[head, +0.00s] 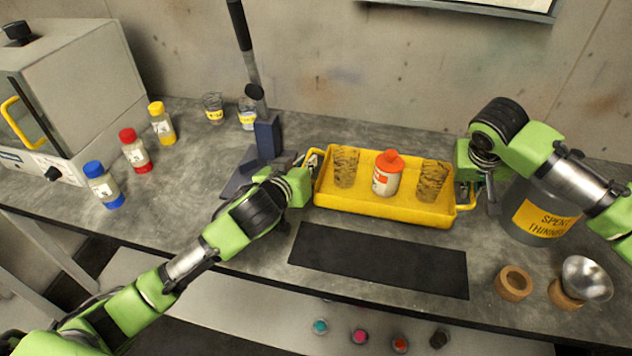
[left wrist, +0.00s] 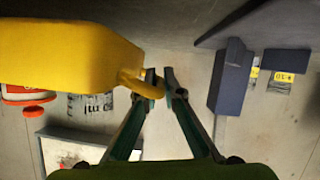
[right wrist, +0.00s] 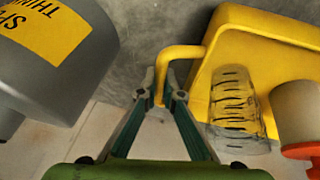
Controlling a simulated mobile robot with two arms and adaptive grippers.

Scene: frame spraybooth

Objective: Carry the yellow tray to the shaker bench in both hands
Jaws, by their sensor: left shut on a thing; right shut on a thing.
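The yellow tray (head: 335,201) is at the back of the grey bench, behind a black mat. It holds a white bottle with an orange cap (head: 387,174) between two clear marked cups (head: 345,166) (head: 432,181), all upright. My left gripper (head: 312,160) is shut on the tray's left handle, which also shows in the left wrist view (left wrist: 140,84). My right gripper (head: 470,190) is shut on the right handle, which shows in the right wrist view (right wrist: 176,55). Whether the tray touches the bench or is just above it, I cannot tell.
A grey "spent thinner" can (head: 535,215) stands close right of the tray. A dark blue stand with a lever (head: 267,140) is close left. The black mat (head: 380,260) is bare. Cork rings (head: 513,284), a metal bowl (head: 587,279), capped bottles (head: 135,150) and a cabinet (head: 75,85) are farther out.

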